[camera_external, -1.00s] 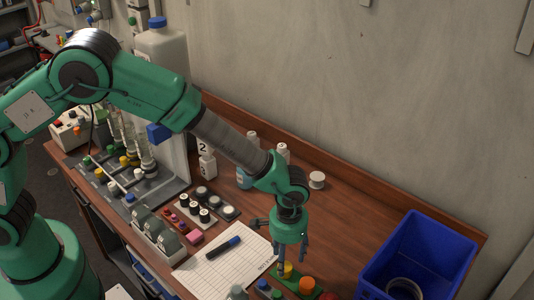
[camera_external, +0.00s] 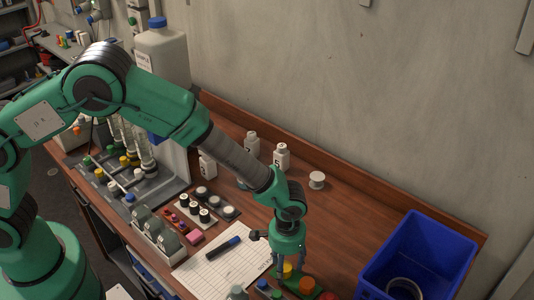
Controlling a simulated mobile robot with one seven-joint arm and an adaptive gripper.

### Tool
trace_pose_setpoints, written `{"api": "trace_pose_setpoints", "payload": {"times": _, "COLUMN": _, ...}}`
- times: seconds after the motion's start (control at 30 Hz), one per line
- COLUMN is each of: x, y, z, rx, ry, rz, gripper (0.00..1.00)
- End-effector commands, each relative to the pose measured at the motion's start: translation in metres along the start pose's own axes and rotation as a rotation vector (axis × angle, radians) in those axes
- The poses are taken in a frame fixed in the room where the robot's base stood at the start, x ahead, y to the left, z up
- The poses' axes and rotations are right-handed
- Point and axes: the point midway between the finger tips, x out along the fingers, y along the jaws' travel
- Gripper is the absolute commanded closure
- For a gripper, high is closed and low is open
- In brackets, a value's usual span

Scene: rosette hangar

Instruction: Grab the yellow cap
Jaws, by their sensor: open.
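A small yellow cap (camera_external: 287,270) is at the front of the bench, on or beside a green holder, between and just below my gripper's fingers. My gripper (camera_external: 288,264) points straight down over it with the fingers apart. The fingers partly hide the cap, and I cannot tell whether they touch it. Other yellow caps (camera_external: 124,160) show in the grey rack at the left.
A blue bin (camera_external: 424,245) is at the right. A marker (camera_external: 222,247) lies on a paper sheet (camera_external: 210,272). The bench behind my gripper is mostly clear.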

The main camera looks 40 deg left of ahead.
Motion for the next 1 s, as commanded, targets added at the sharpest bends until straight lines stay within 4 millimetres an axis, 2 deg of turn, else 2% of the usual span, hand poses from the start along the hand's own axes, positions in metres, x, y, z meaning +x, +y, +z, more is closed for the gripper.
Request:
{"api": "trace_pose_setpoints", "payload": {"times": 0.1, "x": 0.000, "y": 0.000, "z": 0.000, "rx": 0.000, "ry": 0.000, "rz": 0.000, "gripper": 0.45}}
{"api": "trace_pose_setpoints", "payload": {"times": 0.27, "x": 0.000, "y": 0.000, "z": 0.000, "rx": 0.000, "ry": 0.000, "rz": 0.000, "gripper": 0.76}}
{"api": "trace_pose_setpoints", "payload": {"times": 0.73, "x": -0.003, "y": 0.000, "z": 0.000, "rx": 0.000, "ry": 0.000, "rz": 0.000, "gripper": 0.77}}
{"api": "trace_pose_setpoints", "payload": {"times": 0.87, "x": -0.010, "y": 0.000, "z": 0.000, "rx": 0.000, "ry": 0.000, "rz": 0.000, "gripper": 0.77}}
{"api": "trace_pose_setpoints", "payload": {"times": 1.0, "x": -0.026, "y": 0.000, "z": -0.001, "rx": 0.000, "ry": 0.001, "rz": 0.001, "gripper": 0.77}}
